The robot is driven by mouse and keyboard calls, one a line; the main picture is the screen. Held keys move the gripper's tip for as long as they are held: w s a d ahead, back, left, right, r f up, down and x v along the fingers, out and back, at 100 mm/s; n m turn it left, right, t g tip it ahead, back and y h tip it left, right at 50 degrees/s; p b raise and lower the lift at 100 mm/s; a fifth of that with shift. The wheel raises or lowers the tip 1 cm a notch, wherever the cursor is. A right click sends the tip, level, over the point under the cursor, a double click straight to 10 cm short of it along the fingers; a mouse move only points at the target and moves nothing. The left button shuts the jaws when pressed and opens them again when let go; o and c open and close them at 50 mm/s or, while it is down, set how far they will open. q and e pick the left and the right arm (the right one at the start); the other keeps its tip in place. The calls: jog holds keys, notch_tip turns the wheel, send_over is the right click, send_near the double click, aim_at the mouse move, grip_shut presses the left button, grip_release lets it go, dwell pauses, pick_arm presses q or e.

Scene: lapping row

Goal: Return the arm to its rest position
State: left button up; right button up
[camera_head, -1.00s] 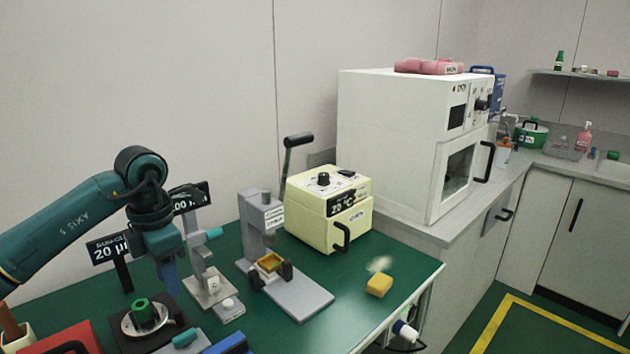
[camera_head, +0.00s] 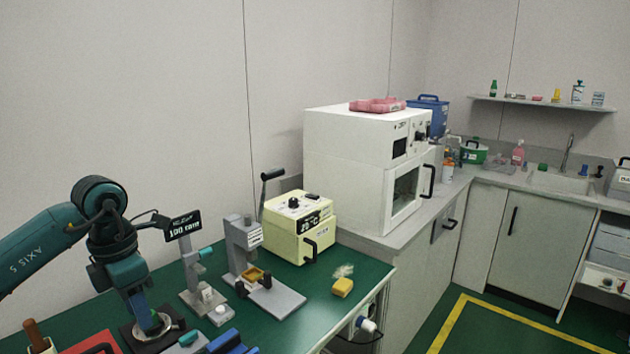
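My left arm comes in from the left, dark teal. Its gripper (camera_head: 143,311) points down, with blue fingers in front of a round metal plate on a black base (camera_head: 172,333) at the bottom left of the bench. The gripper hides most of the plate's middle, and I cannot see the green knob there. I cannot tell whether the fingers are open, shut or touching anything. My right gripper is not in view.
A white oven (camera_head: 345,150) stands behind.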

pick_arm(q)
jog(key=s+d+f+g+h, duration=0.1)
jog(key=s+d+f+h, duration=0.15)
jog(key=d, duration=0.35)
jog(key=s+d+f+h, duration=0.1)
jog(key=d+f+h, duration=0.15)
jog(key=d, duration=0.35)
jog(key=s+d+f+g+h, duration=0.1)
jog(key=d+h, duration=0.3)
jog(key=d, duration=0.3)
jog(key=s+d+r+n+t+h+p, duration=0.1)
jog(key=s+d+r+n+t+h, duration=0.25)
jog(key=d+n+t+h, duration=0.45)
jog(key=a+f+n+t+y+p, duration=0.1)
jog(key=a+f+n+t+y, duration=0.4)
jog(key=n, duration=0.8)
jog(key=a+f+n+t+y, duration=0.3)
jog(key=f+n+t+y, duration=0.25)
jog(key=n, duration=0.75)
jog(key=s+a+f+n+g+y, duration=0.3)
jog(key=s+f+n+g, duration=0.3)
jog(key=s+f, duration=0.4)
notch_tip(320, 180, down, 2)
jog(key=shift+s+a+f+n+y, duration=0.25)
jog(key=shift+a+n+y, duration=0.1)
jog(key=shift+a+n, duration=0.25)
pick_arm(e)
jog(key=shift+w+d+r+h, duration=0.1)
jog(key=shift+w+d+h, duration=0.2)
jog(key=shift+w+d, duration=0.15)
